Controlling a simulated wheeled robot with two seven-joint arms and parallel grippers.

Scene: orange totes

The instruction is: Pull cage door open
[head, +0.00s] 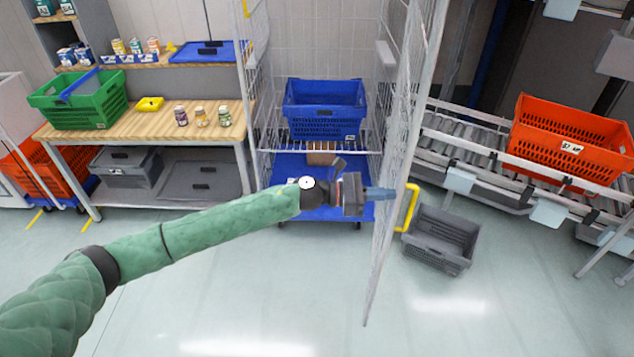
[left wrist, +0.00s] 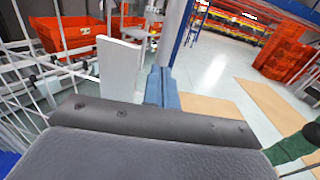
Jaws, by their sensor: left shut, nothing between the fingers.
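The cage door (head: 405,130) is a white wire-mesh panel on the right side of the cage. It stands swung out from the cage front toward me, with a yellow handle (head: 411,207) on its right-hand face. My left gripper (head: 388,194) is shut and empty, its blue fingers pointing right at the inner face of the door. The fingertips overlap the door's mesh; I cannot tell if they touch it. The shut fingers also show in the left wrist view (left wrist: 162,88). My right gripper is not in view.
Inside the cage, a blue crate (head: 325,108) sits on the upper shelf and a brown box (head: 322,154) below. A grey crate (head: 440,240) lies on the floor right of the door. A conveyor (head: 470,140) with an orange tote (head: 570,140) stands at right. The front floor is clear.

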